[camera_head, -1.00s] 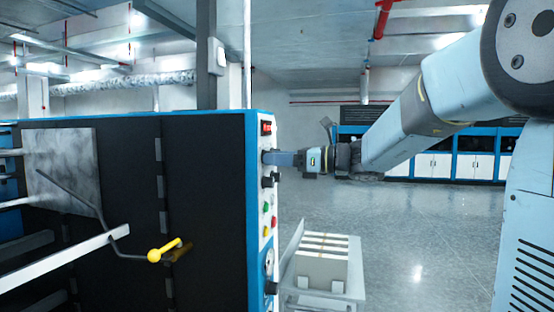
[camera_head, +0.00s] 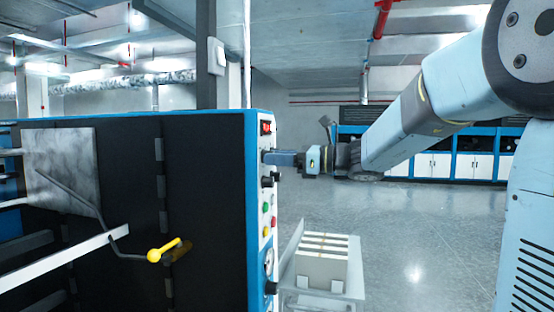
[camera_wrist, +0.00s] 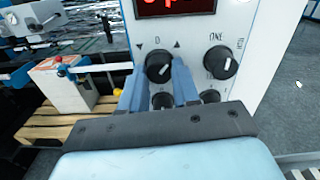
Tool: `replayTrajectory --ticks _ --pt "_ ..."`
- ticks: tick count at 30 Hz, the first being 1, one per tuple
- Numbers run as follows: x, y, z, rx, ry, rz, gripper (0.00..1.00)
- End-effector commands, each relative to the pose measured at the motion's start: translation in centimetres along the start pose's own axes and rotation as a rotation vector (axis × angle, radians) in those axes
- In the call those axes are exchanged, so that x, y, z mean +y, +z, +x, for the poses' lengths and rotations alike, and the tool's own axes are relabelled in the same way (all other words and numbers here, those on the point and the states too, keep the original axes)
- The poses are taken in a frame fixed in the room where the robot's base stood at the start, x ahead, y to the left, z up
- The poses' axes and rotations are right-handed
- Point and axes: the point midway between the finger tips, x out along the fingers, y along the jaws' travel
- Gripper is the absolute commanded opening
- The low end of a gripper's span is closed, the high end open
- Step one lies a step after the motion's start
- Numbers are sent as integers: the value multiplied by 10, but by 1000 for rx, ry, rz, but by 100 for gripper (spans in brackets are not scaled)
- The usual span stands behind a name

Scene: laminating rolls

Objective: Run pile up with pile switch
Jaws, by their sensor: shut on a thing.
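The pile switch (camera_wrist: 158,67) is a black rotary knob on the white control panel (camera_wrist: 262,30), with a 0 and down and up triangles printed around it. In the wrist view my gripper (camera_wrist: 158,82) has its two blue fingers on either side of this knob, shut on it. The knob's white mark looks slanted toward the upper right. In the head view my gripper (camera_head: 270,158) reaches the panel edge from the right, just below the red display, and the gripped knob is hidden there.
A second black knob (camera_wrist: 220,63) sits right of the gripped one, with more knobs below, partly hidden by my gripper. Green and red buttons (camera_head: 266,215) are lower on the panel. A yellow-handled crank (camera_head: 155,255) is on the dark machine side. A cart (camera_head: 322,268) stands below right.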

Motion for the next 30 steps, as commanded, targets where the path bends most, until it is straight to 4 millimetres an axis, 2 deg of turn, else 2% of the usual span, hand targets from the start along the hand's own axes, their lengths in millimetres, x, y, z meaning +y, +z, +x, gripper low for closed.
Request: replayTrajectory --ticks 18,30 --pt "-4 0 -3 3 -9 -488 0" --pt "-5 -1 -4 6 -10 -655 0"
